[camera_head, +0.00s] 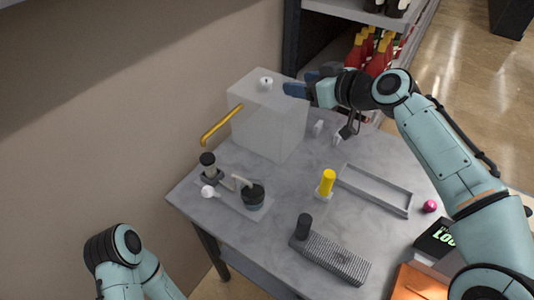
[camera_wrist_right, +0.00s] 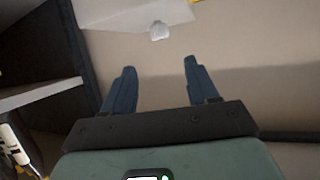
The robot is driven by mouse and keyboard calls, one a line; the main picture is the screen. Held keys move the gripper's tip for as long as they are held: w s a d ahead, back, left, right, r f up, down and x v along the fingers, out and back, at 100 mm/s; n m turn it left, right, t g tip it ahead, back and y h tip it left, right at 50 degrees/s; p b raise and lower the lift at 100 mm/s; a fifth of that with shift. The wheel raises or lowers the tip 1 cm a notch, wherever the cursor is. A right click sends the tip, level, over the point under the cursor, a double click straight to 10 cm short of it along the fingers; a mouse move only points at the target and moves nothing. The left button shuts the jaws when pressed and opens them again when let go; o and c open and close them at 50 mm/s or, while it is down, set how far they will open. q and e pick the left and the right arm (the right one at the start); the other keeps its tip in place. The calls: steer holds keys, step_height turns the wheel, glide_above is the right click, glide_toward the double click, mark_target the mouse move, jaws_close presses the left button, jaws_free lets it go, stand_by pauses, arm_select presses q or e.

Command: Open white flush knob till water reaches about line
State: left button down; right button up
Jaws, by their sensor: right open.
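A translucent white tank (camera_head: 268,122) stands at the back of the grey table. A small white knob (camera_head: 266,83) sits on its top and also shows in the right wrist view (camera_wrist_right: 159,31). My right gripper (camera_head: 303,83) is open and empty just right of the knob, apart from it. In the right wrist view the knob lies beyond and between the fingertips (camera_wrist_right: 159,68). Another white round knob (camera_head: 208,191) is on the pump assembly (camera_head: 240,197) at the table's left. No water or line can be made out. My left arm shows at lower left, but its gripper is not visible.
A yellow pipe (camera_head: 221,124) sticks out left of the tank. A yellow cylinder (camera_head: 327,182), a grey frame (camera_head: 375,190), a ribbed grey block (camera_head: 330,258) and a pink ball (camera_head: 430,206) are on the table. A shelf with red bottles (camera_head: 378,57) stands behind.

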stand_by(0.6)
steer(key=w+d+r+n+t+h+p, duration=0.5)
steer(key=d+n, duration=0.3)
steer(key=n, duration=0.6)
steer(key=n+g+y+p, duration=0.4)
steer(key=n+g+p, duration=0.1)
steer(key=n, duration=1.7)
glide_toward(267, 80)
steer(key=shift+y, duration=0.3)
steer(key=p+x, duration=0.1)
steer(key=x, duration=0.9)
steer(key=shift+w+f, duration=0.25)
